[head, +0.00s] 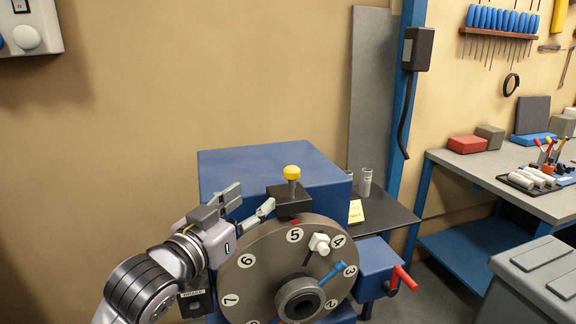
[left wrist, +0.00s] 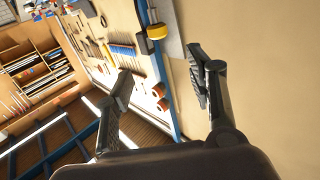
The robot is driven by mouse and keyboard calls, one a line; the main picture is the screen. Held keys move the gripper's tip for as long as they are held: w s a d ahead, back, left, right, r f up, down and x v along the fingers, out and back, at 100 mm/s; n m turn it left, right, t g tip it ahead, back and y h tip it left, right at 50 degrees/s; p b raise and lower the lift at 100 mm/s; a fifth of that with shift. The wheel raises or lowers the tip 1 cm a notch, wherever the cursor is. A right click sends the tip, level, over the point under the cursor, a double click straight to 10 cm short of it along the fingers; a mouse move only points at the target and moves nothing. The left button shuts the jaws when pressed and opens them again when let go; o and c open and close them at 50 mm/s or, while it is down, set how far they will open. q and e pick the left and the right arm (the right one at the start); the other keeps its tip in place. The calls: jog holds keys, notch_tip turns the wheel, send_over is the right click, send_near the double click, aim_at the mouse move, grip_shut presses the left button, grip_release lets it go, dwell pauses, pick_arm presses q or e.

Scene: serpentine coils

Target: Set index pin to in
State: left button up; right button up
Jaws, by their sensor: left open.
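The index pin has a yellow knob (head: 292,171) on a short metal stem. It stands upright in a black block (head: 289,200) above the round numbered dial (head: 262,262). A stretch of stem shows between knob and block. A small red mark sits at the dial's top by number 5. My left gripper (head: 250,199) is open and empty, left of the pin and a little lower, fingers pointing right towards it, apart from the knob. In the left wrist view its two fingers are spread with nothing between them; a yellow piece (left wrist: 157,32) shows beyond them, perhaps the knob.
A blue housing (head: 270,170) stands behind the dial. A white knob (head: 319,242) and a blue pointer (head: 333,272) sit on the dial's face. A workbench (head: 500,180) stands farther right. The wall space above the housing is clear.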

pick_arm(q)
send_near(288, 172)
jog(key=p+x, duration=0.2)
jog(key=x, duration=0.8)
jog(key=shift+w+d+p, duration=0.2)
jog(key=shift+w+p, duration=0.1)
jog(key=shift+p, duration=0.05)
jog(key=shift+w+d, duration=0.25)
jog(key=shift+w, duration=0.3)
pick_arm(e)
notch_tip(288, 172, up, 3)
jog(key=shift+s, duration=0.1)
jog(key=shift+d, duration=0.15)
pick_arm(q)
jog(key=c, duration=0.5)
grip_shut()
pick_arm(e)
jog(key=shift+d, duration=0.25)
